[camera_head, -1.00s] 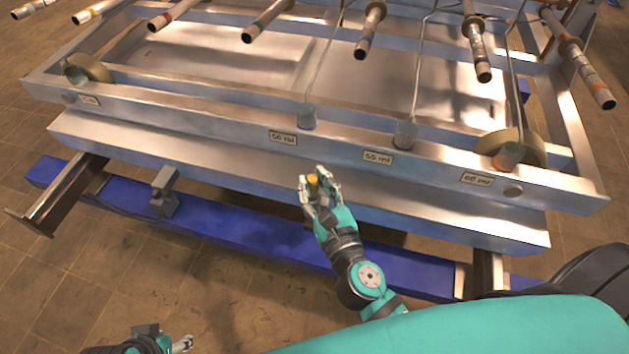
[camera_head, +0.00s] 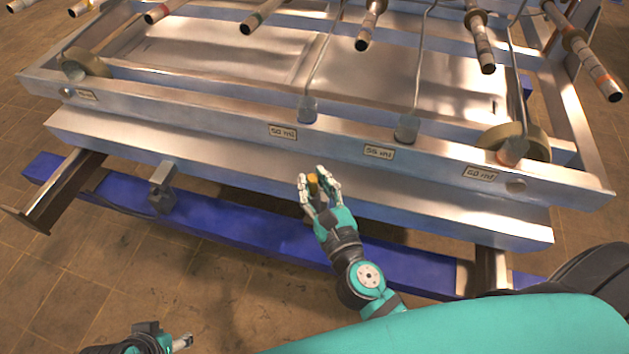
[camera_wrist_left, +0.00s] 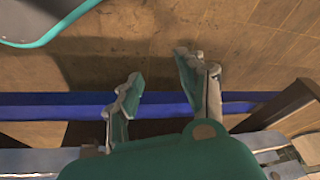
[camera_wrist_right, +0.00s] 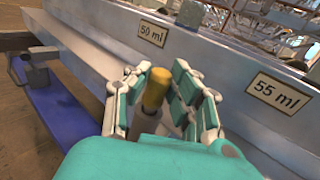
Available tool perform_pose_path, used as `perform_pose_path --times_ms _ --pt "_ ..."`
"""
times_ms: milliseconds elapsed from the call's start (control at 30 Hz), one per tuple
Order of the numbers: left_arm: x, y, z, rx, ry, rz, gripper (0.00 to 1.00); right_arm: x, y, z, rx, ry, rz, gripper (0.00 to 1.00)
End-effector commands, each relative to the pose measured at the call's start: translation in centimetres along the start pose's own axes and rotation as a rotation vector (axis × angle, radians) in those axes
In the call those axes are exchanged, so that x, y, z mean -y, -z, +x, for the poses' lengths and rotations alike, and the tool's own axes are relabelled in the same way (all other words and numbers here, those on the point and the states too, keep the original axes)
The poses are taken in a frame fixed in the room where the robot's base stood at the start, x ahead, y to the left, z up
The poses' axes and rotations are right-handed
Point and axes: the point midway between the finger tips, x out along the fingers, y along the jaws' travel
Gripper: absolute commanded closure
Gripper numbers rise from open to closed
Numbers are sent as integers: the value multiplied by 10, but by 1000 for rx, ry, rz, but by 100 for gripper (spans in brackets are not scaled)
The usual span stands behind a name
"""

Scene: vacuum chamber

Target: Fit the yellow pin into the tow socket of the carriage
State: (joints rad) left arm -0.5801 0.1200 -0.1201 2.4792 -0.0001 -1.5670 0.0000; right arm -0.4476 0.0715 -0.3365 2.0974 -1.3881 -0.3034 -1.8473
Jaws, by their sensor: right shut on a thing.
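The yellow pin (camera_head: 313,185) stands roughly upright between the fingers of my right gripper (camera_head: 319,188), which is shut on it. In the right wrist view the pin's yellow top (camera_wrist_right: 156,89) and grey lower shaft show; its lower end is hidden. The gripper is at the front of the metal carriage (camera_head: 200,150), below the 50 ml and 55 ml labels. A grey bracket (camera_head: 163,188), perhaps the tow socket, sits on the blue beam to the left, well apart from the pin; its opening is unclear. My left gripper (camera_wrist_left: 158,92) is open and empty, low at the bottom left of the head view.
The blue beam (camera_head: 240,232) runs along the carriage's front, near the floor. A metal rail end (camera_head: 55,200) juts out at the left. Tubes and thin rods rise above the carriage frame. The floor (camera_head: 100,290) in front is clear.

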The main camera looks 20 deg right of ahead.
Motion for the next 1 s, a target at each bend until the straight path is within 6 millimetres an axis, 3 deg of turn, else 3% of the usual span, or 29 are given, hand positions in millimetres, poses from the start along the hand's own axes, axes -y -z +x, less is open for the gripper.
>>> perform_pose_path --times_ms 1000 --pt "-6 46 5 -205 -10 8 60 0 11 0 1 0 -1 100"
